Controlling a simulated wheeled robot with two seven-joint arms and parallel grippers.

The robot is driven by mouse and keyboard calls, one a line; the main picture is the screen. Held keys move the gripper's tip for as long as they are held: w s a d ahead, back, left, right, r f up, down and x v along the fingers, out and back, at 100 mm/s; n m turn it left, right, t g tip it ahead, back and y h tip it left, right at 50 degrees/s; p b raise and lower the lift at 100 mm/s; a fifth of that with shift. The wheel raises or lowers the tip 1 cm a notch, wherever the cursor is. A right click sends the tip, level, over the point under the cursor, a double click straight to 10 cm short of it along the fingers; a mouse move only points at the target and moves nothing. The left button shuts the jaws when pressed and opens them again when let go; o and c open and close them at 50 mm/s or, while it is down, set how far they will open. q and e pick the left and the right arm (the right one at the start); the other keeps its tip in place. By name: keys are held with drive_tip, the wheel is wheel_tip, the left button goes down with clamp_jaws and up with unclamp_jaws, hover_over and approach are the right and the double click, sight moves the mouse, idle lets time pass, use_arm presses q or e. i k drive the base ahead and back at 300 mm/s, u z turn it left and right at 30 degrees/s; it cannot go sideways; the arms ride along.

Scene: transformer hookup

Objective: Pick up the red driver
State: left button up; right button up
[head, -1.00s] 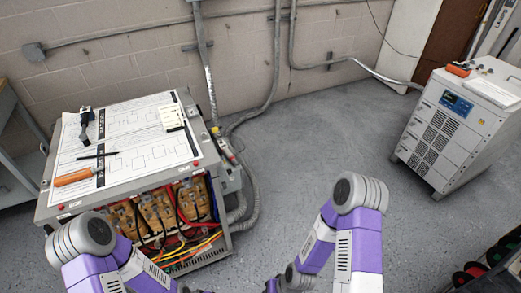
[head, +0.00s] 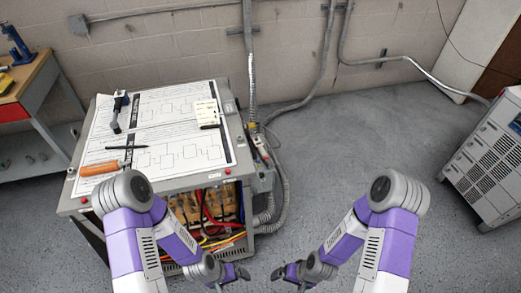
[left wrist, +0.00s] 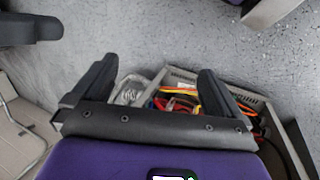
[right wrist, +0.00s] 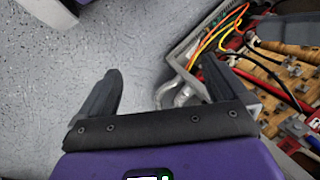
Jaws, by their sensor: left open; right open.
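A driver with an orange-red handle (head: 98,168) lies on the paper-covered top of the transformer cabinet (head: 72,204), near its front left corner. My left gripper (head: 234,275) is low in front of the cabinet, to the right of and well apart from the driver. It is open and empty in the left wrist view (left wrist: 155,82), over the floor and the cabinet's wiring. My right gripper (head: 287,272) is beside it to the right, also low. It is open and empty in the right wrist view (right wrist: 160,85). The driver shows in neither wrist view.
A black-handled tool (head: 118,110), a thin black pen-like item (head: 127,147) and a pale notepad (head: 206,112) lie on the cabinet top. Cables fill its open front. A workbench (head: 38,80) stands at left, a grey unit (head: 490,155) at right. Floor between is clear.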

sight(259, 148)
drive_tip(key=z, duration=1.4)
drive_tip(key=i, duration=3.15)
drive_tip(key=u, duration=4.3)
drive_tip(key=i, duration=0.5)
drive_tip(key=z, duration=0.05)
